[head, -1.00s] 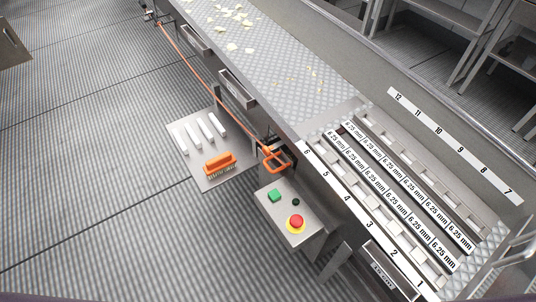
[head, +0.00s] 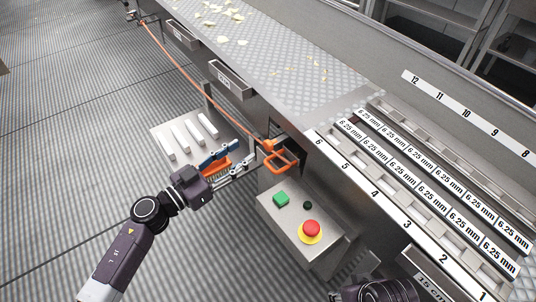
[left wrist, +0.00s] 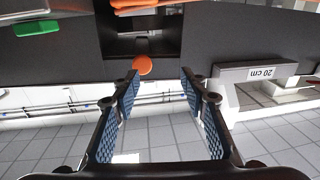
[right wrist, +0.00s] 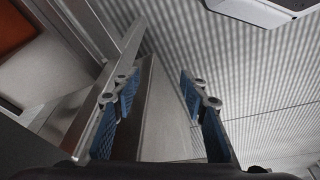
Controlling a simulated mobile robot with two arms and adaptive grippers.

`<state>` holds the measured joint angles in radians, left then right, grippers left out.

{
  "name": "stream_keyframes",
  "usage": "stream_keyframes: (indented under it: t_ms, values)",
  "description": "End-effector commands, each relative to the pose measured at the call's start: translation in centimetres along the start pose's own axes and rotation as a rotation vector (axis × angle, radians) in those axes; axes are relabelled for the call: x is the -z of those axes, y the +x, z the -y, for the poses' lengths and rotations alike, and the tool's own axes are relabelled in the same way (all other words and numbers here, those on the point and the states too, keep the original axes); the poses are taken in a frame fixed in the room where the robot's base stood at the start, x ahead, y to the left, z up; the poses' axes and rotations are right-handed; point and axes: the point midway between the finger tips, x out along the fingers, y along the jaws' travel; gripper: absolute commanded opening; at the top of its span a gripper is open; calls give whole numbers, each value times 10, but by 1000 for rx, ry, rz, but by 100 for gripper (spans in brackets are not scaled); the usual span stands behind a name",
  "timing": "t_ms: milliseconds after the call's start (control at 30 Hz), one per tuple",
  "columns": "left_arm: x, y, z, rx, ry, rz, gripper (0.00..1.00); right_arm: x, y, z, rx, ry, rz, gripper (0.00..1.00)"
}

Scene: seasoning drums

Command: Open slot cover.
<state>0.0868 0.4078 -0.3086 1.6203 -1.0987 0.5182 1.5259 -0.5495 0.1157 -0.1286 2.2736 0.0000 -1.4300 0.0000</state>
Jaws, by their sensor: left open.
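My left gripper (head: 245,154) reaches in from the left in the head view. It is open and empty, just left of an orange loop handle (head: 280,160) by a dark opening in the conveyor's side. The left wrist view shows the open jaws (left wrist: 160,74) facing that dark opening (left wrist: 145,40), with a round orange end (left wrist: 144,65) between and beyond the fingertips, apart from them. A side cover labelled 20 cm (left wrist: 238,74) is to the right. My right gripper (right wrist: 158,80) is open and empty in its wrist view, near a metal edge. I cannot tell which part is the slot cover.
A control box (head: 293,222) with a green button (head: 281,198) and red stop button (head: 311,228) stands below the handle. Panels marked 6.25 mm (head: 433,199) are at right.

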Motion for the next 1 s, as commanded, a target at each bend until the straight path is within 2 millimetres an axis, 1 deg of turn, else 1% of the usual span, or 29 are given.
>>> stream_keyframes:
  t_ms: [33, 100, 167, 267, 533, 633, 733, 833, 1000]
  values:
    - [-1, 2, -7, -48, 7, 9, 40, 0, -2, 0, -1, 0, -6, 40]
    - [-1, 3, -16, -93, 5, 23, 40, 0, -8, 0, -1, 1, -9, 40]
    - [0, 5, -20, -115, 2, 31, 40, 1, -11, -1, -2, 1, -10, 40]
    - [0, 14, -23, -126, 0, 35, 40, 1, -18, -1, -2, 1, -14, 40]
    - [-2, 57, -28, -125, 0, 33, 40, 0, -44, -2, -4, 3, -27, 40]
    - [-3, 69, -29, -122, 0, 34, 40, -1, -40, -2, -4, 3, -24, 40]
    - [-3, 77, -30, -123, -2, 34, 40, -1, -39, -2, -4, 3, -25, 40]
    - [-3, 80, -31, -122, 0, 36, 40, -1, -38, -2, -4, 3, -25, 40]
    - [-2, 81, -31, -122, -1, 36, 40, -1, -38, -2, -4, 3, -25, 40]
